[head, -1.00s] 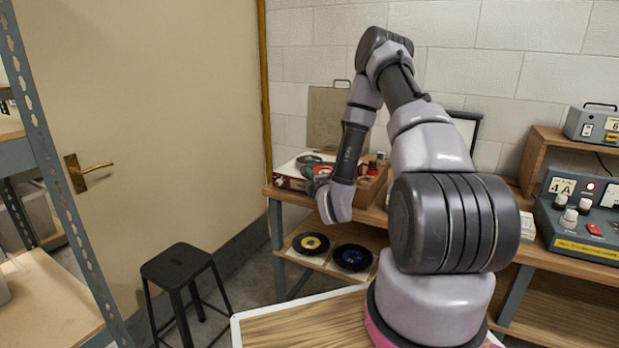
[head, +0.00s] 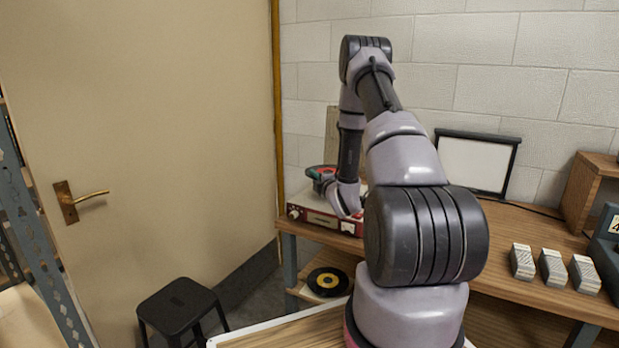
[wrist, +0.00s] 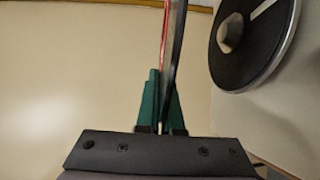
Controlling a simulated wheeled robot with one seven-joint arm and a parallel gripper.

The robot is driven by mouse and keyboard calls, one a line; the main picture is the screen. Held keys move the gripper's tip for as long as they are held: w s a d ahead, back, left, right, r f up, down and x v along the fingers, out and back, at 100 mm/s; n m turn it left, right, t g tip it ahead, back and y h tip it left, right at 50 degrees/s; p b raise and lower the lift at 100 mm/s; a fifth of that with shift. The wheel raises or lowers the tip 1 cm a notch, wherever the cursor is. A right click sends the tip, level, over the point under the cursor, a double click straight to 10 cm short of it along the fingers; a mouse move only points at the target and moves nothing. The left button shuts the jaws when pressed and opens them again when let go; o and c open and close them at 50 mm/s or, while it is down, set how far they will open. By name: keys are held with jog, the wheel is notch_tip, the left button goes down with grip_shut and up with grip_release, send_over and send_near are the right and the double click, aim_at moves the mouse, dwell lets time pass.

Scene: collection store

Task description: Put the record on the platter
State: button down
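The record (wrist: 176,50) shows edge-on in the wrist view as a thin black and red strip. My gripper (wrist: 161,90) has green fingers shut on its edge, and the record stands out beyond the fingertips. The platter (wrist: 246,70), a black disc with a silver rim and a central knob, is at the upper right of the wrist view, apart from the record. In the head view my gripper (head: 318,174) is above the red-fronted turntable (head: 322,219) at the bench's left end. My arm hides much of the turntable there.
A record with a yellow label (head: 327,281) lies on the bench's lower shelf. Small white card stacks (head: 553,267) stand on the bench (head: 500,225), with a framed panel (head: 476,163) behind. A black stool (head: 181,306) stands before the door (head: 150,120).

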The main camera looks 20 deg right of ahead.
jog(key=shift+f, duration=2.35)
jog(key=shift+s, duration=0.1)
jog(key=c, duration=1)
grip_release()
jog(key=shift+f, duration=0.1)
jog(key=shift+s+f, duration=0.1)
notch_tip(320, 180, up, 11)
jog(key=shift+f, duration=0.2)
